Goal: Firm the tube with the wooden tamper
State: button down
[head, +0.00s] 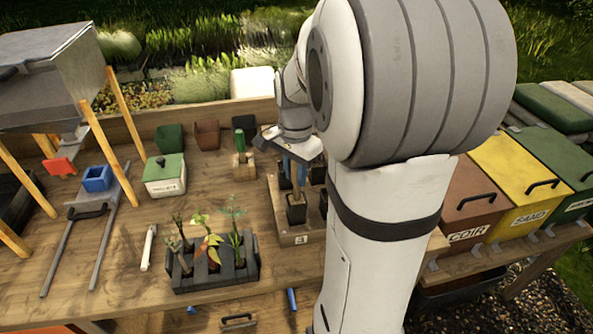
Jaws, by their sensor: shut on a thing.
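My gripper (291,157) is over the wooden tube tray (301,237), partly hidden by my arm. It is shut on a slim wooden tool, which looks like the tamper (295,180). The tamper points down at a dark square tube (296,212) at the tray's left side. Its lower end meets the tube's mouth in this view; I cannot tell whether it presses on the fill. Other dark tubes stand farther back in the tray, partly hidden by my gripper and arm.
A black rack (215,283) of seedlings stands left of the tray. COIR (465,190) and SAND (520,180) bins stand right.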

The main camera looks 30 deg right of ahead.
jog(key=shift+f+b, duration=0.5)
jog(key=shift+f, duration=0.2)
dwell(2.1)
jog(key=shift+r+p, duration=4.2)
jog(key=shift+r, duration=1.4)
jog(key=shift+f, duration=0.1)
